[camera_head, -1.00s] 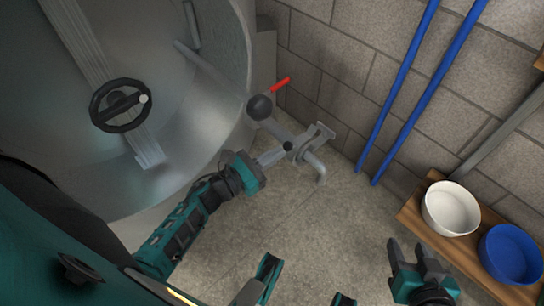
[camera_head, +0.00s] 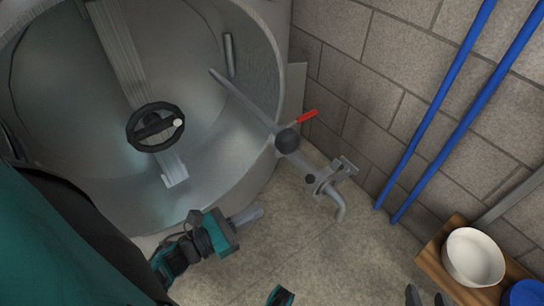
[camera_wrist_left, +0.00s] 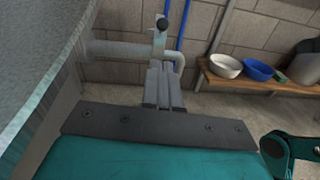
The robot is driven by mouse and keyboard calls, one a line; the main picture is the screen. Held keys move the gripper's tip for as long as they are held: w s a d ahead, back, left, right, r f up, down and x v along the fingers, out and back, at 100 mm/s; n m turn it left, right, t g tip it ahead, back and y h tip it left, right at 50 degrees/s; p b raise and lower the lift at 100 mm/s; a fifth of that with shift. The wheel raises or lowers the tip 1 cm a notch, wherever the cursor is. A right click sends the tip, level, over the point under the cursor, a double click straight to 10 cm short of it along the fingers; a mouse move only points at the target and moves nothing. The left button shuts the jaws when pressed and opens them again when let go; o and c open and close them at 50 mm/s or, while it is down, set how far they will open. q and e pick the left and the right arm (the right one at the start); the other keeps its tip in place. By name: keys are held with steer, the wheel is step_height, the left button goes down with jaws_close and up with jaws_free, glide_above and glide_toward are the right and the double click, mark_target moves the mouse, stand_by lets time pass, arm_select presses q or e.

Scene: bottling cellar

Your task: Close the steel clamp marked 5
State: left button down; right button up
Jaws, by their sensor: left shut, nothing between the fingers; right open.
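A grey steel clamp (camera_head: 333,176) sits around the outlet pipe of the tank, just before the pipe's bent end (camera_head: 341,210). I cannot read a number on it, nor tell whether it is closed. My left gripper (camera_head: 260,213) is shut and empty, apart from the clamp, to its left and lower in the head view. In the left wrist view its shut fingers (camera_wrist_left: 163,84) point toward the pipe, partly covering the clamp area. My right gripper (camera_head: 426,296) is open at the bottom edge of the head view, mostly cut off.
A large steel tank (camera_head: 226,170) with a black handwheel (camera_head: 155,127) fills the left. A valve with a red lever (camera_head: 306,116) and black ball (camera_head: 287,140) is on the pipe. Blue wall pipes (camera_head: 440,110) and a wooden shelf (camera_head: 432,265) with a white bowl (camera_head: 472,257) are right.

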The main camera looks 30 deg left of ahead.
arm_select(q)
steer(key=s+d+f+n+y, duration=0.1)
steer(key=d+n+y, duration=0.1)
steer(key=d+n, duration=0.1)
glide_toward(318, 178)
steer(key=w, duration=0.3)
steer(key=shift+d+f+n+y+b, duration=0.1)
steer(key=shift+d+n+y+b, duration=0.2)
steer(key=shift+d+b, duration=0.05)
